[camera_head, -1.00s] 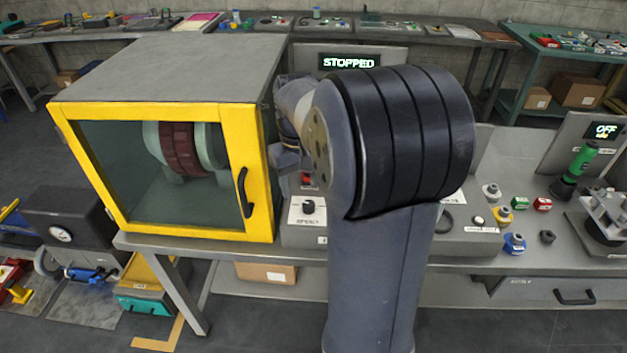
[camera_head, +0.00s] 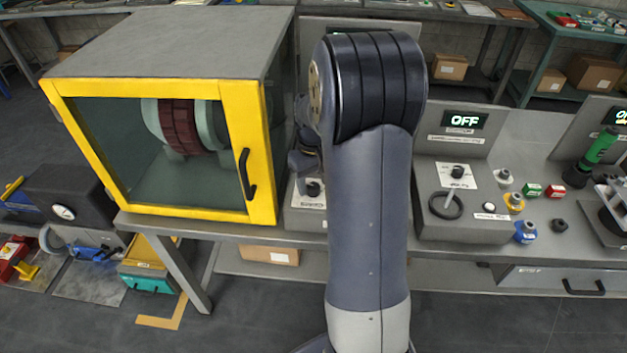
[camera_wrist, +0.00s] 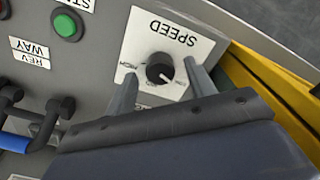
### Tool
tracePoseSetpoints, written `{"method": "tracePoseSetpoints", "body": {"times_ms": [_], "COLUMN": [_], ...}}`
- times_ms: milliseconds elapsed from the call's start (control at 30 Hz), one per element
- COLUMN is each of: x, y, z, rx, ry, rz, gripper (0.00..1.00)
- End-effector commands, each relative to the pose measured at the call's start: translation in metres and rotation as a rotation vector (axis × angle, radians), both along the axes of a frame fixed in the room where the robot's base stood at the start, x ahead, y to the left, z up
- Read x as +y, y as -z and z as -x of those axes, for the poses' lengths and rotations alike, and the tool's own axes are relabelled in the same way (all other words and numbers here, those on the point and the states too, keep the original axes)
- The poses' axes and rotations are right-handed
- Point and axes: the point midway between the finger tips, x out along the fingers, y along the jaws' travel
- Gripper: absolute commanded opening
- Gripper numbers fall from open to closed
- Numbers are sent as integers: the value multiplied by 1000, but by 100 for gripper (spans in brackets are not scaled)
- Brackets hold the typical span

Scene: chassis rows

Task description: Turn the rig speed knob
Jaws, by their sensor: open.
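The speed knob (camera_wrist: 159,68) is a black round knob with a white pointer line, on a white plate (camera_wrist: 182,41) marked SPEED. The plate appears upside down in the wrist view. My gripper (camera_wrist: 164,82) is open, with one finger on each side of the knob in that view. Whether the fingers touch it or stand short of it cannot be told. In the head view the knob (camera_head: 313,188) shows just left of my arm, on the panel beside the yellow-framed cabinet. My arm hides much of the panel and its display there.
The yellow-framed cabinet (camera_head: 262,150) with a dark red drum inside stands close to the left. In the wrist view a green button (camera_wrist: 64,25) and a blue-handled lever (camera_wrist: 14,142) lie left of the plate. Another panel with a knob (camera_head: 457,171) stands to the right.

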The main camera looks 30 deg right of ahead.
Motion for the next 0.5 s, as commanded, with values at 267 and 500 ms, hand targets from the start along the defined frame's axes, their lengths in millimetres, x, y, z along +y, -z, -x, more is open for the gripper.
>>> {"method": "tracePoseSetpoints", "body": {"times_ms": [267, 500], "x": [0, 0], "y": [3, 3], "z": [0, 0], "rx": [0, 0], "ry": [0, 0], "rz": [0, 0], "gripper": [52, 36]}}
